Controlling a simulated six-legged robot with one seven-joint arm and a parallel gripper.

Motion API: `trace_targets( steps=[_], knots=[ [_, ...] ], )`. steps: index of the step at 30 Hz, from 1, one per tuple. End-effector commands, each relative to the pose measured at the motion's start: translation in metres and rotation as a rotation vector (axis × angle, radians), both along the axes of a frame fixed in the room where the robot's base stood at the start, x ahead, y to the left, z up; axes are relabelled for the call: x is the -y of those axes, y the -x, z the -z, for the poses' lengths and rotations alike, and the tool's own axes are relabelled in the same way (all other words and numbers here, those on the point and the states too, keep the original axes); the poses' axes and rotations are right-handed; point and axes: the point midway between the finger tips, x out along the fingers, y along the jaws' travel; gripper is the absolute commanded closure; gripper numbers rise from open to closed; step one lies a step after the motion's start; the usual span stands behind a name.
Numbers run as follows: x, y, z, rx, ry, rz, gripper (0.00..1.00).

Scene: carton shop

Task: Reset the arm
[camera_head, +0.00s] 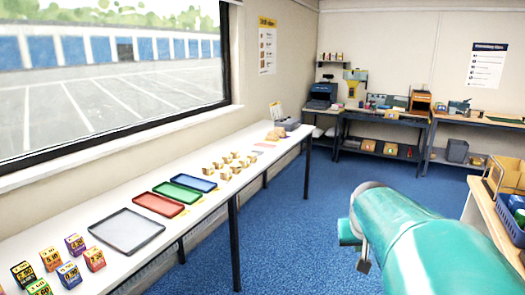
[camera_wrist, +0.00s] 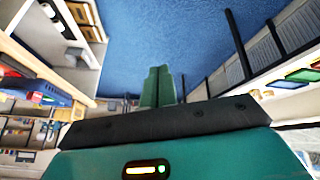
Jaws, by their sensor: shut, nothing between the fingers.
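My gripper (camera_wrist: 158,87) shows in the wrist view as two green fingers side by side, touching, with nothing between them. Blue floor lies beyond the fingertips. In the head view my teal arm fills the lower right, and I cannot make out the fingers there. The gripper is apart from the tables in the wrist view.
A long white table (camera_head: 205,204) runs along the window wall, with a grey tray (camera_head: 127,231), red, green and blue trays, and several small boxes. Workbenches (camera_head: 385,117) stand at the back. A wooden shelf (camera_head: 480,207) with a blue basket is close at right. The blue floor between is clear.

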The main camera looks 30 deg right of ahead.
Motion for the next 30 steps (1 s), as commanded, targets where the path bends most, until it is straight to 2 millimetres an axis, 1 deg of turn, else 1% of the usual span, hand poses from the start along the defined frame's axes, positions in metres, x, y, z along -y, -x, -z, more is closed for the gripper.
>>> trace_targets(
  steps=[1, 2, 3, 5, 6, 7, 8, 9, 12, 15, 18, 20, 30],
  knots=[
    [-0.036, -0.013, -0.004, 0.016, -0.012, -0.067, 1.0],
    [-0.055, -0.018, -0.006, 0.022, -0.021, -0.103, 1.0],
    [-0.083, -0.024, -0.007, 0.028, -0.033, -0.151, 1.0],
    [-0.124, -0.029, -0.009, 0.038, -0.051, -0.226, 1.0],
    [-0.152, -0.03, -0.009, 0.041, -0.062, -0.277, 1.0],
    [-0.173, -0.029, -0.009, 0.043, -0.071, -0.317, 1.0],
    [-0.194, -0.027, -0.009, 0.044, -0.079, -0.358, 1.0],
    [-0.22, -0.023, -0.008, 0.045, -0.089, -0.411, 1.0],
    [-0.279, -0.006, -0.002, 0.042, -0.109, -0.535, 1.0],
    [-0.317, 0.012, 0.004, 0.036, -0.121, -0.623, 1.0],
    [-0.335, 0.023, 0.008, 0.029, -0.125, -0.67, 1.0],
    [-0.339, 0.026, 0.009, 0.026, -0.128, -0.679, 1.0],
    [-0.339, 0.026, 0.009, 0.026, -0.128, -0.679, 1.0]
  ],
)
